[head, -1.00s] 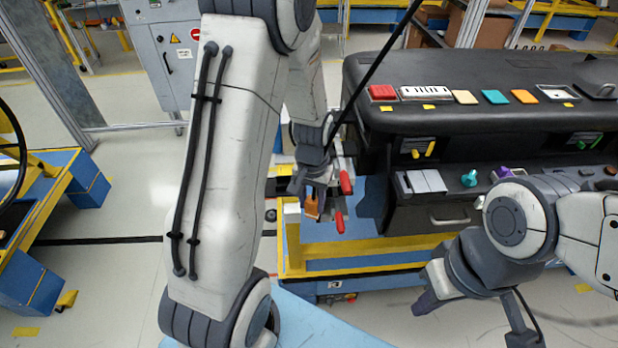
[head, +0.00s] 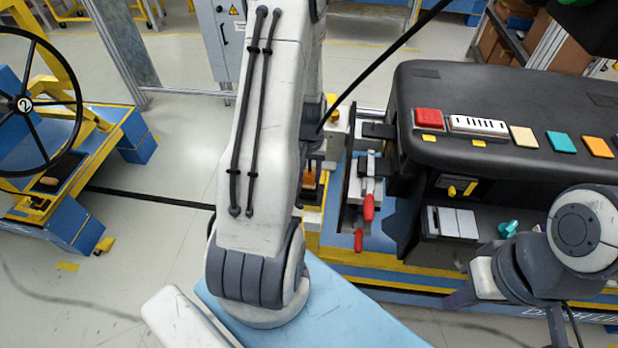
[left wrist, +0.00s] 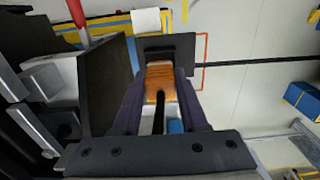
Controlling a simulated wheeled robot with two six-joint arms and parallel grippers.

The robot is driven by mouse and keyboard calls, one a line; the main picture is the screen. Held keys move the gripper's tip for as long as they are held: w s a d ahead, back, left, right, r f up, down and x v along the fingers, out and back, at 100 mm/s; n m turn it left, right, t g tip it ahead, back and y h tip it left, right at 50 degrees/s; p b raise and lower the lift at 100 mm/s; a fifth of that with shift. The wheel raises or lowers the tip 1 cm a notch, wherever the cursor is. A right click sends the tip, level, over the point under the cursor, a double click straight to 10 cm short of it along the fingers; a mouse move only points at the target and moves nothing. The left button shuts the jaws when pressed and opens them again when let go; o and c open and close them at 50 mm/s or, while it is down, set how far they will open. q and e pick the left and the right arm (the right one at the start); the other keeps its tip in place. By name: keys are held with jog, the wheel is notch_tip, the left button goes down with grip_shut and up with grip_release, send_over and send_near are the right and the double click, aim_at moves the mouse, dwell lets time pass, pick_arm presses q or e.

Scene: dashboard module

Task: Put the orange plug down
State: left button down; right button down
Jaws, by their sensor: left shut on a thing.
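The orange plug (left wrist: 160,80) is between the two fingers of my left gripper (left wrist: 160,92) in the left wrist view. The gripper is shut on it. A black strip runs down the plug's middle. A dark plate (left wrist: 168,47) lies just beyond the plug; I cannot tell whether they touch. In the head view, a small part of the orange plug (head: 310,178) shows beside my left arm, which hides most of that gripper. My right gripper (head: 508,312) is at the lower right with its fingers spread, empty.
Red-handled clamps (head: 367,207) stand just right of the plug. The black dashboard module (head: 480,90) with coloured buttons fills the right side. A blue and yellow cart with a black wheel (head: 36,102) stands at left. Pale floor lies between.

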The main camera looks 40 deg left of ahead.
aim_at(309, 188)
pick_arm(q)
notch_tip(309, 188, down, 3)
jog(key=shift+r, duration=0.2)
jog(key=shift+s+f, duration=0.1)
jog(key=shift+f, duration=0.1)
jog(key=shift+c, duration=2.2)
grip_release()
jog(key=shift+r, duration=0.1)
